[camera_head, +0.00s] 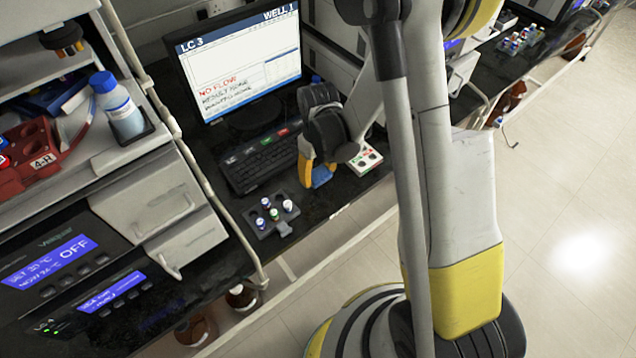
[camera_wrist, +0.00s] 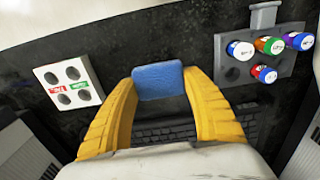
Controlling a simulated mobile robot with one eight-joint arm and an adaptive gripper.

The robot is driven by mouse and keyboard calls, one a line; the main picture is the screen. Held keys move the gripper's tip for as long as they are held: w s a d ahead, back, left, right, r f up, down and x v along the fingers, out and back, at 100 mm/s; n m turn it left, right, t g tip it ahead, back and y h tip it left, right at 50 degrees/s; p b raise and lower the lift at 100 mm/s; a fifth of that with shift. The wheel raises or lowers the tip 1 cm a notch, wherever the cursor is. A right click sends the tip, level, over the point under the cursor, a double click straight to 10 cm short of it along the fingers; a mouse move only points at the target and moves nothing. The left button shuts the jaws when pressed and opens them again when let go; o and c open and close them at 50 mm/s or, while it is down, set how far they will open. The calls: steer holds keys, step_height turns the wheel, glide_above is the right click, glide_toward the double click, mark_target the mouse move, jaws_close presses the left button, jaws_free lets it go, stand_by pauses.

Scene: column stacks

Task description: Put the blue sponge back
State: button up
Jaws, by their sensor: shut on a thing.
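The blue sponge (camera_wrist: 158,82) is held between the two yellow fingertips of my gripper (camera_wrist: 160,86) in the wrist view. In the head view the sponge (camera_head: 321,176) shows below my gripper (camera_head: 315,172), over the black bench near its front edge. My gripper is shut on the sponge. I cannot tell whether the sponge touches the bench top. No place marked for the sponge can be made out.
A vial rack (camera_head: 270,215) with several capped vials stands left of my gripper in the head view. A white block with round holes (camera_head: 367,158) is to the right. A keyboard (camera_head: 262,160) and a monitor (camera_head: 240,62) are behind. The bench's front edge is close.

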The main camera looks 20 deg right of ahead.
mark_target(318, 181)
steer(key=shift+f+b, duration=0.8)
steer(key=shift+f, duration=1.15)
steer(key=shift+f, duration=0.2)
steer(key=o, duration=1.2)
steer(key=shift+r, duration=0.15)
